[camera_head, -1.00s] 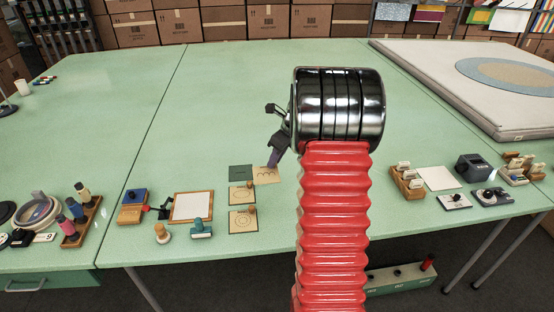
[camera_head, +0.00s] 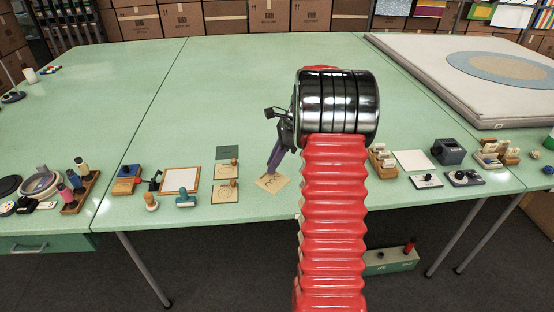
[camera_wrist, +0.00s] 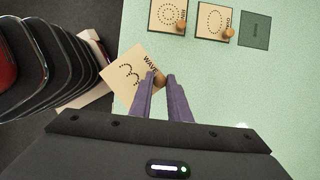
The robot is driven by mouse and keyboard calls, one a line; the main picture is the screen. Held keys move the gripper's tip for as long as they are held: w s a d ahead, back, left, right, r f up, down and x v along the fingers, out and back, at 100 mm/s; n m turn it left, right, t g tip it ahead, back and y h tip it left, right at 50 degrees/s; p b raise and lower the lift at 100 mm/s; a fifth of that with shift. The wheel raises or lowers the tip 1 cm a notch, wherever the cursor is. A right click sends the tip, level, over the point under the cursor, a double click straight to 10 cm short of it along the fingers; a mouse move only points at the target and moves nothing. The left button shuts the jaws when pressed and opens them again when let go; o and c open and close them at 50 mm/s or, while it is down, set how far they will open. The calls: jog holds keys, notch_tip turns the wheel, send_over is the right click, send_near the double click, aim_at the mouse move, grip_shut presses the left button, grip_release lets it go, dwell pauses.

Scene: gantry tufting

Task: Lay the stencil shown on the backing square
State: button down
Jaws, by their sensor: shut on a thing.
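My gripper (camera_wrist: 160,78) is shut on the wooden knob of a tan stencil card (camera_wrist: 122,78) marked WAVE, with dark curved marks. In the head view this stencil (camera_head: 271,184) is left of my arm, turned at an angle to the other cards and close to the table's front edge. Its height above the table is hard to tell. A white square in a wooden frame (camera_head: 182,181) lies to the left; it looks like the backing square and is bare. Two other knobbed stencils lie flat, one with dotted rings (camera_wrist: 166,14), one with a dotted oval (camera_wrist: 211,19).
A dark green square (camera_wrist: 255,29) lies bare beside the oval stencil. A teal-handled tool (camera_head: 186,198) and a wooden-knobbed stamp (camera_head: 151,201) stand before the frame. A white sheet (camera_head: 414,161) and a dark box (camera_head: 449,150) are right of my arm.

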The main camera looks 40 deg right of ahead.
aim_at(256, 181)
jog(key=a+n+g, duration=0.1)
jog(key=a+n, duration=0.1)
jog(key=n, duration=0.1)
jog(key=a+n+g+y, duration=0.1)
jog(key=a+n, duration=0.2)
jog(key=n, duration=0.1)
jog(key=shift+a+f+g, duration=0.2)
jog(key=shift+a+g, duration=0.1)
jog(key=shift+a, duration=0.05)
jog(key=w+a+f+n+g+h, duration=0.1)
jog(key=a+n+g+h, duration=0.1)
jog(key=a+n, duration=0.7)
jog(key=w+a+f+n+g+h, duration=0.1)
jog(key=a+n, duration=0.8)
jog(key=a, duration=0.9)
jog(key=shift+w+a+g+h, duration=0.25)
jog(key=shift+w+g+h, duration=0.5)
jog(key=shift+g+h, duration=0.05)
